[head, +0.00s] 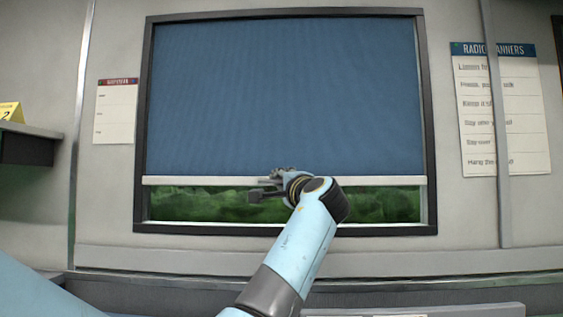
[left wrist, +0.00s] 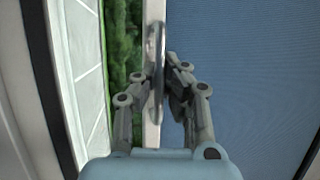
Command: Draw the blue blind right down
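The blue blind (head: 285,95) covers most of the window, down to its pale bottom bar (head: 385,181). A strip of green shows below the bar, above the sill. My left gripper (head: 268,187) is at the middle of the bar. In the left wrist view the picture is turned, with the blind (left wrist: 255,75) on the right and the bar (left wrist: 152,130) running upright. There my left gripper (left wrist: 158,85) has its fingers close in on both sides of a thin grey pull handle (left wrist: 157,50), and looks shut on it. My right gripper is not in view.
A dark window frame (head: 427,130) surrounds the blind. A grey upright pole (head: 497,130) stands at the right, in front of a paper sign (head: 470,120). A dark shelf (head: 28,148) with a yellow card juts in at the left. A ledge (head: 450,262) runs below the window.

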